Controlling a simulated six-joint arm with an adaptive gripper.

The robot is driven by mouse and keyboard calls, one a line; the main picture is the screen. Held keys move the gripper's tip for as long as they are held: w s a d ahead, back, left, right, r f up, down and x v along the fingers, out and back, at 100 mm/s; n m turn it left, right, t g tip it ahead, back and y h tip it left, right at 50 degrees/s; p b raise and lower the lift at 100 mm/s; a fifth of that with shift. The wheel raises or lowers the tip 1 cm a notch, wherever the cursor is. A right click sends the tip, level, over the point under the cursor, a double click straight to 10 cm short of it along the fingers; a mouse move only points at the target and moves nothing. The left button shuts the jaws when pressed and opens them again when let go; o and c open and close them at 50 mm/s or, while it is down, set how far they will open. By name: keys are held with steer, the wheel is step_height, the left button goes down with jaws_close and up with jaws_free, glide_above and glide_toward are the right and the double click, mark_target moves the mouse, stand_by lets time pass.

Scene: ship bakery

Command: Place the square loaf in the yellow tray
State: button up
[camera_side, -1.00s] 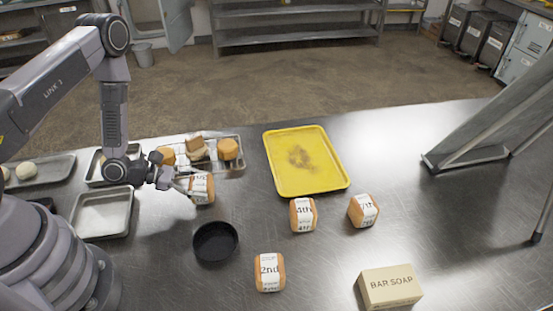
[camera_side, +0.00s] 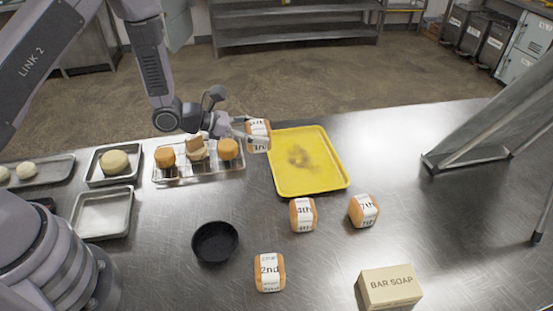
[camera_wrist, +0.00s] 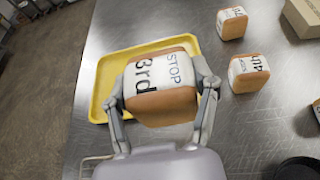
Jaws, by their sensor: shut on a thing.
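My gripper (camera_side: 246,133) is shut on a squarish brown loaf (camera_side: 258,136) with a white paper band marked "3rd". In the wrist view both fingers of my gripper (camera_wrist: 161,88) clasp the sides of this loaf (camera_wrist: 165,98), and "STOP" also reads on its band. The yellow tray (camera_side: 322,183) lies flat on the steel table, empty but for a brown stain. In the side view the held loaf appears raised at the tray's back left corner. In the wrist view it covers much of the tray (camera_wrist: 97,113).
Similar banded loaves marked "4th" (camera_side: 303,215), "7th" (camera_side: 364,210) and "2nd" (camera_side: 269,272) stand in front of the tray. A wire rack (camera_side: 200,175) with breads is at left.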

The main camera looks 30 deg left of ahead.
steer(key=w+d+f, duration=0.1)
steer(key=w+f, duration=0.2)
steer(key=w, duration=0.1)
steer(key=w+d+f, duration=0.2)
steer(key=w+f, duration=0.1)
steer(key=w, duration=0.2)
steer(key=w+d+f, duration=0.1)
steer(key=w+f, duration=0.2)
steer(key=w, duration=0.1)
steer(key=shift+w+d, duration=0.2)
steer(key=shift+d, duration=0.2)
steer(key=shift+w+f, duration=0.2)
steer(key=shift+f, duration=1.55)
steer(key=shift+f, duration=0.2)
steer(key=o, duration=1.2)
steer(key=shift+c, duration=0.2)
steer(key=shift+r, duration=0.1)
